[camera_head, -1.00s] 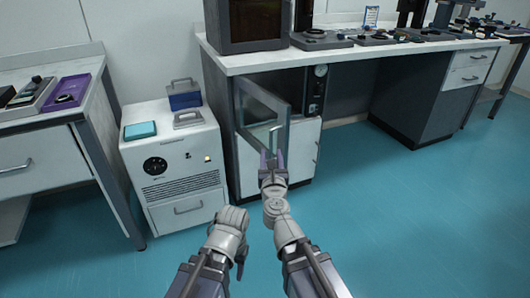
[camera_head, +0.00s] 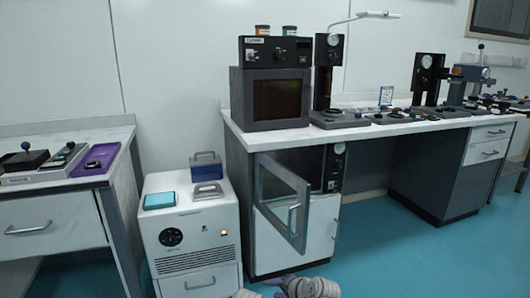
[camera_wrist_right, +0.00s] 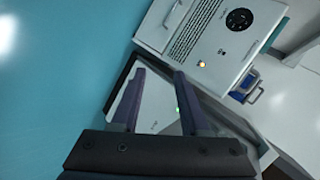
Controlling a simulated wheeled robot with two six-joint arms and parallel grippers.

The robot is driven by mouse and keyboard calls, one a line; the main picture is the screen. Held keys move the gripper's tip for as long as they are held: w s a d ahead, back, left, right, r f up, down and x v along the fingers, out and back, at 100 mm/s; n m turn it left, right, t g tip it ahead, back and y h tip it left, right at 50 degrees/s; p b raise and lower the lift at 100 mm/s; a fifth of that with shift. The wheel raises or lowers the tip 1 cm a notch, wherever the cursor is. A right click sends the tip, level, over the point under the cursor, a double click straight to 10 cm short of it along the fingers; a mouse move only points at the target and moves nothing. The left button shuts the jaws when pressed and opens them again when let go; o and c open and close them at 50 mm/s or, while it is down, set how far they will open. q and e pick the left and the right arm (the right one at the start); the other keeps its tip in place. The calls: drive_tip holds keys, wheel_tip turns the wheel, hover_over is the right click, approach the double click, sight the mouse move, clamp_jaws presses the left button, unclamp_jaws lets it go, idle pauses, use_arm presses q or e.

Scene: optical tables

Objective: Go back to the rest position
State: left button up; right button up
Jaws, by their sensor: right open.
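My right gripper (camera_wrist_right: 158,73) is open in the right wrist view, with two dark purple fingers apart and nothing between them. In the head view only a small part of my right arm shows at the bottom edge, in front of the low cabinet. In the head view my right arm is below and apart from this handle.
A white wheeled-style unit (camera_head: 188,232) with a blue box (camera_head: 206,168) on top stands left of the cabinet. The long bench (camera_head: 380,128) carries a dark oven (camera_head: 272,98) and several instruments. Teal floor (camera_head: 400,255) is clear at right.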

drive_tip(key=s+d+f+n+g+h, duration=0.7)
drive_tip(key=s+d, duration=0.4)
drive_tip(key=d, duration=0.3)
drive_tip(key=s+a+r+n+g+p, duration=0.1)
drive_tip(key=s+a+r+n+p, duration=0.15)
drive_tip(key=a, duration=0.35)
drive_tip(key=s+a+r+n+p, duration=0.1)
drive_tip(key=s+a+n+p, duration=0.1)
drive_tip(key=s+a, duration=0.25)
wheel_tip(320, 180, up, 38)
drive_tip(key=p, duration=3.7)
drive_tip(key=shift+w+a+f, duration=0.15)
drive_tip(key=shift+w+a, duration=0.2)
drive_tip(key=shift+w, duration=0.1)
